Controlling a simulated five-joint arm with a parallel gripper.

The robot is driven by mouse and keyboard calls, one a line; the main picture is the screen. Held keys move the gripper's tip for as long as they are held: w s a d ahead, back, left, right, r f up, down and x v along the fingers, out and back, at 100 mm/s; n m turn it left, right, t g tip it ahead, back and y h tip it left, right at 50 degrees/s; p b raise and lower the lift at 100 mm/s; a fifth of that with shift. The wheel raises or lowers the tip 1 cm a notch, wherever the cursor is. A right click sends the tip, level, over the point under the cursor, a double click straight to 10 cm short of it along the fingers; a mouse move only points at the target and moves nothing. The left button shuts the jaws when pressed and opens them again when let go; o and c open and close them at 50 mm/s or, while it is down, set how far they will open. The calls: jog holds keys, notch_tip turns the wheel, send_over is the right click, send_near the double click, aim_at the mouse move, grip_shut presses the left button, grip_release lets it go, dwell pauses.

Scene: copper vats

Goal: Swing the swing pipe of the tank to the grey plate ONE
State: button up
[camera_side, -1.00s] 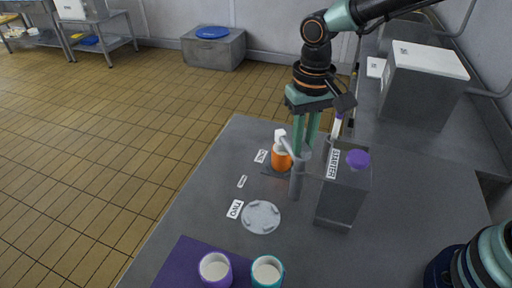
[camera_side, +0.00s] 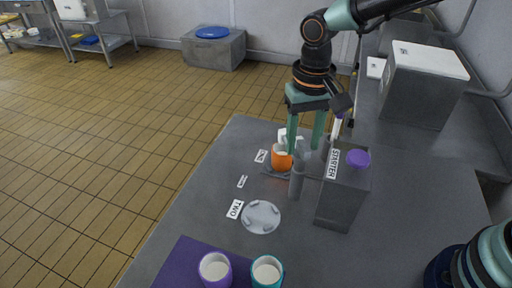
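The tank is a grey box (camera_side: 342,202) labelled STARTER, with a purple knob on top. The swing pipe's upright grey post (camera_side: 297,182) stands at its left side. The pipe's upper part is partly hidden by my fingers; a white piece (camera_side: 298,138) shows between them. I cannot tell exactly where its outlet points. An orange cup (camera_side: 281,162) stands on the grey plate (camera_side: 271,171) beside the label ONE (camera_side: 261,156). My gripper (camera_side: 305,150) points down behind the post, its two green fingers spread apart. It is open around the pipe's upper area, with no clear hold.
A round pale plate (camera_side: 261,217) lies by the label TWO (camera_side: 235,209), bare. A purple cup (camera_side: 215,270) and a teal cup (camera_side: 267,272) stand on a purple mat (camera_side: 178,264) at the front. A white-topped box (camera_side: 424,85) stands at the back right.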

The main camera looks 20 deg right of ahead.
notch_tip(320, 180, up, 12)
dwell(0.6)
jog(key=s+d+f+n+t, duration=0.1)
jog(key=s+d+t, duration=0.1)
jog(key=d, duration=0.7)
jog(key=s+d+f+n+t, duration=0.1)
jog(key=s+d+t, duration=0.2)
jog(key=s+d, duration=0.2)
jog(key=d, duration=0.3)
jog(key=shift+s+d+t, duration=0.3)
jog(key=shift+d, duration=0.1)
